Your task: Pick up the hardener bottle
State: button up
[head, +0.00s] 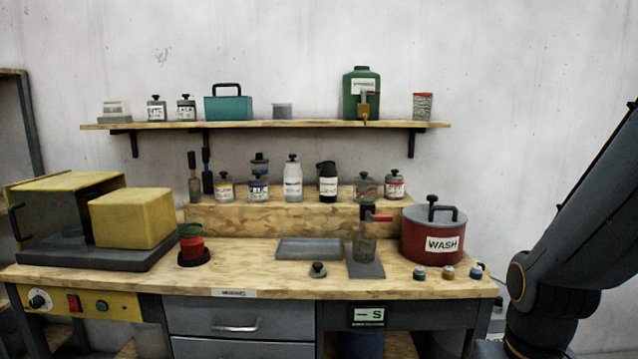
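The labels on the raised wooden riser (290,218) are too small to read, so I cannot tell for sure which container is the hardener bottle. A tall pale bottle with a black knob (292,182) and a dark bottle with a white label (327,183) stand upright side by side near its middle. Smaller labelled jars stand on both sides, such as a blue-labelled jar (258,190) and a red-labelled jar (394,186). My gripper is not in view; only my dark arm links show at the right edge.
A red WASH pot (432,246), a mixing stand (365,258) and several small caps stand on the right of the bench. A grey tray (309,248) lies in front of the riser. A yellow box (131,218) fills the left. A wall shelf (265,124) hangs above.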

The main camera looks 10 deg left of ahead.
aim_at(328, 173)
jog(key=u, duration=0.5)
jog(key=i, duration=0.65)
jog(key=u, duration=0.7)
